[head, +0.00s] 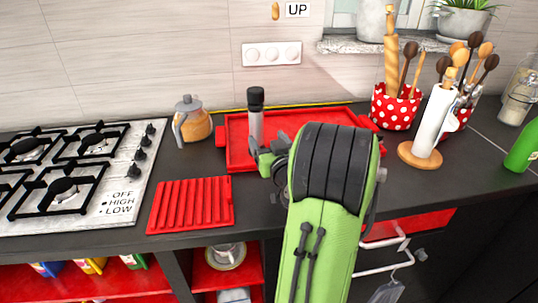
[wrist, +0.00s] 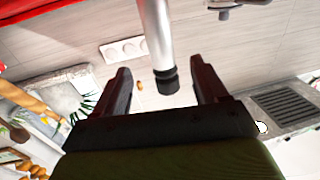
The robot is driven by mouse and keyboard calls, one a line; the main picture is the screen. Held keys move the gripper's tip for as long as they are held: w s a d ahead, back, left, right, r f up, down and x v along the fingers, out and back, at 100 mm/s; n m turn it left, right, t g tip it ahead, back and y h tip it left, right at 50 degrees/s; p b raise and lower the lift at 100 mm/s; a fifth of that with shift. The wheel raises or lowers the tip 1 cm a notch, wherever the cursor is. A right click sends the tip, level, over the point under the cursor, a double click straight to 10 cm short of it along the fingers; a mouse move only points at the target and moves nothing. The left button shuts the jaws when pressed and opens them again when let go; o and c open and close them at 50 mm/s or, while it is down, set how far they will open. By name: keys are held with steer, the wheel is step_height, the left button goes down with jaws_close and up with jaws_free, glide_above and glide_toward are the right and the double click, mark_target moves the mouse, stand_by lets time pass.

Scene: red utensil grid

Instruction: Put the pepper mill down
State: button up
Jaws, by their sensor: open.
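The pepper mill (head: 256,122) has a grey cylindrical body and a black cap. It stands upright at the left side of the red tray (head: 236,157) in the head view. My gripper (head: 264,155) is just in front of it, partly hidden by my green arm. In the wrist view, which is upside down, the pepper mill (wrist: 155,35) shows between the two spread dark fingers of my gripper (wrist: 164,82), with clear gaps on both sides. Its base is out of that view.
A red ribbed rack (head: 190,205) lies on the dark counter in front. A gas stove (head: 75,175) is at left, an orange kettle (head: 193,122) behind. A paper towel roll (head: 434,122) and a spotted utensil pot (head: 394,108) stand at right.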

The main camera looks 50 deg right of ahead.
steer(key=w+a+n+y, duration=0.1)
steer(key=a+n+y, duration=0.1)
steer(key=a, duration=0.5)
steer(key=w+a+f+n+g+y, duration=0.1)
steer(key=a+n+y, duration=0.2)
steer(key=a, duration=0.5)
steer(key=w+a+n+g+y, duration=0.1)
steer(key=a+n+y, duration=0.1)
steer(key=a+y, duration=0.3)
steer(key=shift+a+f, duration=0.15)
steer(key=shift+a, duration=1.3)
steer(key=s+a+f+n+g, duration=0.1)
steer(key=s+a+f+g, duration=0.3)
steer(key=s+a, duration=0.5)
steer(key=s+m+g, duration=0.1)
steer(key=s+g, duration=0.2)
steer(key=s, duration=0.7)
steer(key=shift+s+r+m+g+h, duration=0.25)
steer(key=shift+s+m+g+h, duration=0.1)
steer(key=shift+m+g+h, duration=0.05)
